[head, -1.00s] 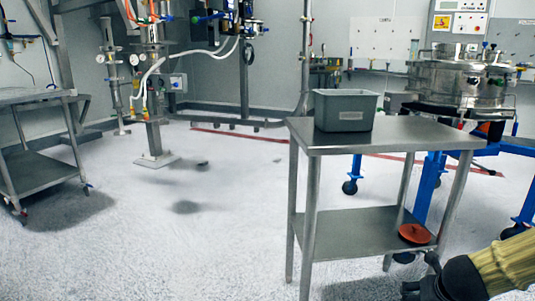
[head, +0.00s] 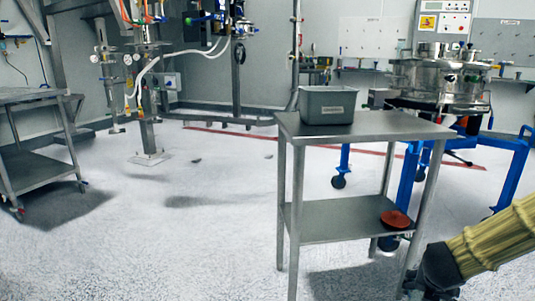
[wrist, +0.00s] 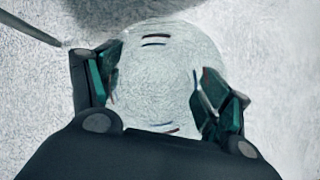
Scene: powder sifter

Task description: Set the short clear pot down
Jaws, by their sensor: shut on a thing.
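The short clear pot (wrist: 155,85) shows in the wrist view as a round, see-through shape with the speckled floor visible through it. My gripper (wrist: 156,72) has its two dark, green-padded fingers on either side of the pot and is shut on it. In the head view my gripper (head: 418,287) is at the bottom right, low beside the right front leg of the steel table (head: 395,126). The pot cannot be made out in the head view.
A grey bin (head: 327,106) stands on the table's top, and a red-orange round thing (head: 396,219) is on its lower shelf (head: 335,226). A steel sifter (head: 440,82) on a blue frame stands behind. Another steel table (head: 35,97) is at left. The middle floor is open.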

